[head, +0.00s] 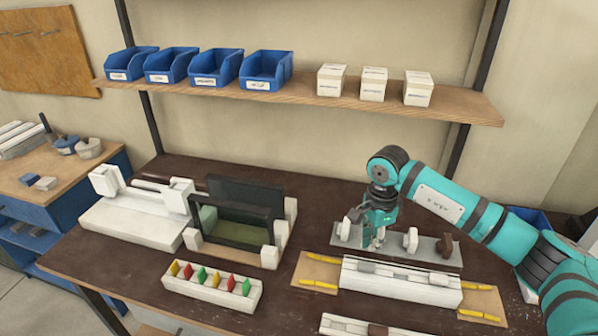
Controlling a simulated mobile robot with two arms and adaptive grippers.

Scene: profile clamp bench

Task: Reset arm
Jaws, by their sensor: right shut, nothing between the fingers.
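My right arm (450,205) is teal with black joints and comes in from the right. Its gripper (377,238) points down over a grey plate (437,256) with white and dark clamp parts, behind a pale profile block (400,284). The gripper is shut with nothing visible between its fingers. Whether its tips touch the plate or a clamp part I cannot tell. My left gripper is not in view.
A white fixture (130,220) and a dark-framed box (236,225) stand on the dark bench at left. A tray of coloured pieces (212,286) is in front. Above, a shelf (300,97) holds blue bins (265,72) and white boxes (373,84).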

